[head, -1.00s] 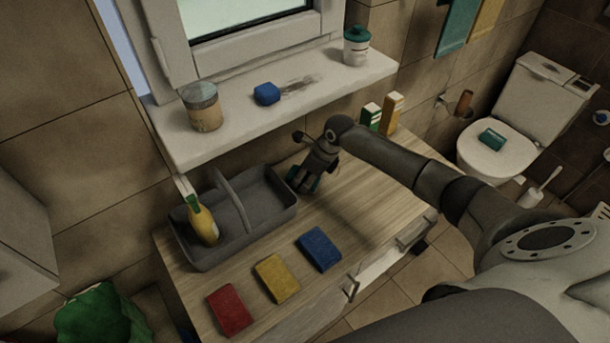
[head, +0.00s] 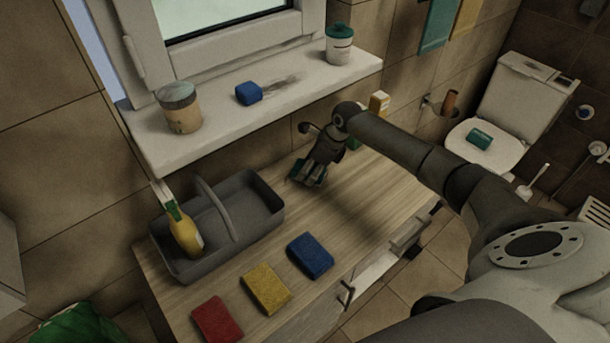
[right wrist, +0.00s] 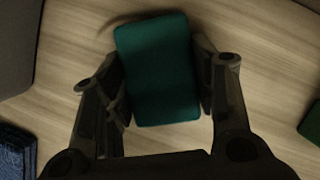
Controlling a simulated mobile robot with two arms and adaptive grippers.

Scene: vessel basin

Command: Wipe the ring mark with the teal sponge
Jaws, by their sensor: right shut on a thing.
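The teal sponge (right wrist: 160,70) is held between the two fingers of my right gripper (right wrist: 162,85), which is shut on it. In the head view my right gripper (head: 310,172) points down at the wooden counter, right of the grey caddy, and mostly hides the sponge. I cannot tell whether the sponge touches the wood. My left gripper is not in view.
The grey caddy (head: 268,182) holds a yellow bottle (head: 184,235). Red (head: 217,321), yellow (head: 266,288) and blue (head: 310,256) sponges lie along the counter's front. The sill bears a blue block (head: 248,93), a dark smudge (head: 281,86) and two jars. Boxes (head: 379,103) stand behind my right arm.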

